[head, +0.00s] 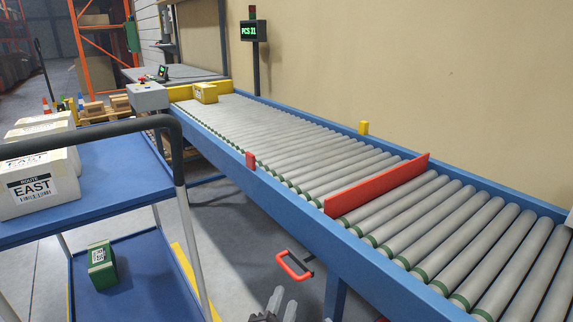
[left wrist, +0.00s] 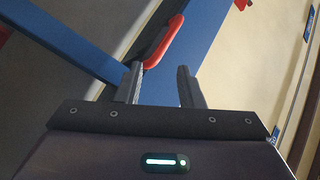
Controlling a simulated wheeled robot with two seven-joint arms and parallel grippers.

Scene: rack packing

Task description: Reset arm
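My left gripper (head: 282,304) is at the bottom edge of the head view, low beside the conveyor's near side. In the left wrist view its two fingers (left wrist: 161,87) stand apart with nothing between them, so it is open and empty. A red handle (head: 293,266) hangs below the conveyor's side rail, just beyond the gripper in the head view. A red bar, probably this handle, shows past the fingers in the left wrist view (left wrist: 164,42); I see no contact. My right gripper is not in view.
The roller conveyor (head: 232,150) with a red divider (head: 376,186) runs across the right; a yellow box (head: 205,93) sits at its far end. A blue cart (head: 116,170) at left carries white boxes labelled EAST (head: 40,183), with a green box (head: 101,266) on its lower shelf.

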